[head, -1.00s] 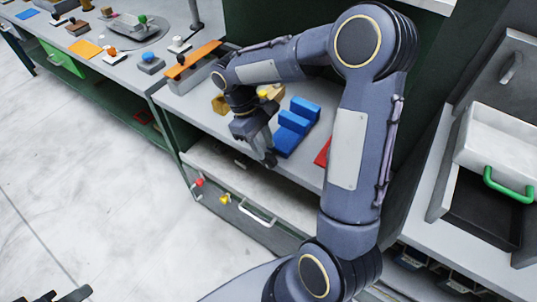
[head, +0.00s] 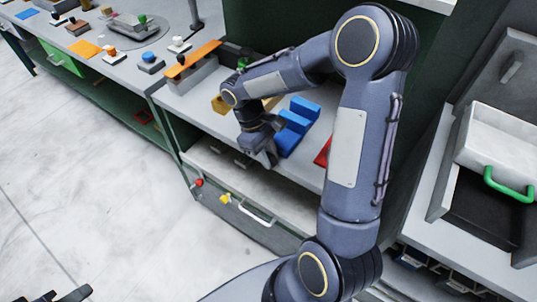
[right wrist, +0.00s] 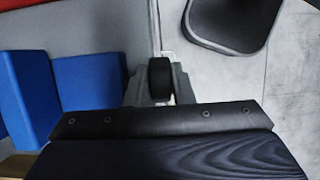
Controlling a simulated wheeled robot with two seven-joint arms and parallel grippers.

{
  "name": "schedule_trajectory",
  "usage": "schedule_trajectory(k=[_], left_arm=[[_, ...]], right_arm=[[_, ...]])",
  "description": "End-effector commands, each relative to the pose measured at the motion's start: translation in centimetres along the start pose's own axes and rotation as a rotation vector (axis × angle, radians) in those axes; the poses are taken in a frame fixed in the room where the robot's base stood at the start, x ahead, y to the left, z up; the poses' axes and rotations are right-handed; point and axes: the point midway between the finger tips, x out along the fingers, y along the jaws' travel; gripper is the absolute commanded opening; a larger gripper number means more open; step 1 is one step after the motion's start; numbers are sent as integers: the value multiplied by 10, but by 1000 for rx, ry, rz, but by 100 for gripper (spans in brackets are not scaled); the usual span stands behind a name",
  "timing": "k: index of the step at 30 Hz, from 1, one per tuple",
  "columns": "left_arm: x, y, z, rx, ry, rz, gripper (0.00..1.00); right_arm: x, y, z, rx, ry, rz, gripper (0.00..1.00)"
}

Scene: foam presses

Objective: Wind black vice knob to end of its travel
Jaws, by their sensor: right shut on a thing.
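In the head view my right gripper (head: 264,154) is at the front edge of the bench, in front of the blue blocks, and the knob is hidden there. The vice body cannot be made out. A dark part of my left gripper (head: 68,296) shows at the bottom left corner of the head view, cut off by the frame, away from the bench.
Blue stepped blocks (head: 294,126) and a red piece (head: 323,152) lie on the bench beside my right gripper. An orange bar (head: 193,60) is further left. Below is a drawer with a white handle (head: 257,214), with red and yellow knobs left of it. The floor at left is clear.

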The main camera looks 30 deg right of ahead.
Motion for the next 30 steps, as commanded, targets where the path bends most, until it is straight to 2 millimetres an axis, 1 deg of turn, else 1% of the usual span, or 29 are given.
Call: schedule_trajectory(k=[6, 12, 15, 23, 24, 26, 30], left_arm=[[19, -9, 10, 0, 0, 0, 36], [29, -13, 15, 0, 0, 0, 36], [30, -14, 15, 0, 0, 0, 36], [29, -13, 15, 0, 0, 0, 36], [29, -13, 15, 0, 0, 0, 36], [29, -13, 15, 0, 0, 0, 36], [29, -13, 15, 0, 0, 0, 36]], right_arm=[[5, 1, 2, 5, 186, 2, 0], [6, 1, 5, 3, 330, 0, 0], [4, 1, 5, 1, 358, 2, 0], [3, 0, 5, 1, 360, 1, 0], [3, 0, 5, 0, 360, 1, 23], [3, 0, 5, 1, 360, 1, 31], [3, 0, 6, 0, 359, 1, 31]])
